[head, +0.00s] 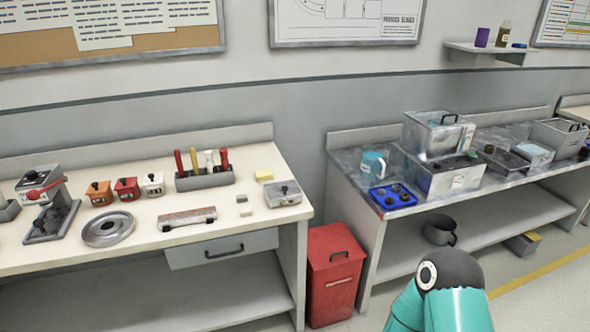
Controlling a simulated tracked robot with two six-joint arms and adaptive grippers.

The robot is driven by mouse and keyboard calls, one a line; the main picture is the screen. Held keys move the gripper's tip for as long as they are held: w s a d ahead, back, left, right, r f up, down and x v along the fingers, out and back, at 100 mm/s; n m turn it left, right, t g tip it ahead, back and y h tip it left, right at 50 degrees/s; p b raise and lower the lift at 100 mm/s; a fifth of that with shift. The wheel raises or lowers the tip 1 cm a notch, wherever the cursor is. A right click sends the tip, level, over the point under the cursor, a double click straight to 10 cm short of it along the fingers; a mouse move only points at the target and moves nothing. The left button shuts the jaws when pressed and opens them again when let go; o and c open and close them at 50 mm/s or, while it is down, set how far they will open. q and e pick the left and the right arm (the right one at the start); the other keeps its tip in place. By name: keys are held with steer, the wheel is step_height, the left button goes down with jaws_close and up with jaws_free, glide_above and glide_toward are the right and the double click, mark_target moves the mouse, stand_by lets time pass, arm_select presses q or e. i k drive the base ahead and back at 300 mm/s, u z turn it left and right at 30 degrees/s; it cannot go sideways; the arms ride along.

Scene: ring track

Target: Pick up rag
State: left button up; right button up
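I cannot make out a clear rag in the head view. A small pale-blue thing (532,152) lies at a metal tray on the right bench, and it is too small to tell whether it is cloth. A flat yellow piece (264,175) lies on the left bench, and I cannot tell its material. A teal arm link of mine with a dark joint shows at the bottom right. Neither gripper is in view.
The left bench (130,250) holds a tool rack (205,179), a round metal dish (108,229) and small boxes. A red lidded bin (333,275) stands between the benches. The right bench (345,170) carries a metal tank (442,172), blue jug (373,165) and blue tray (392,196).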

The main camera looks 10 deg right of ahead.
mark_target(266, 175)
steer(key=z, duration=0.15)
steer(key=i, duration=1.1)
steer(key=u, duration=0.75)
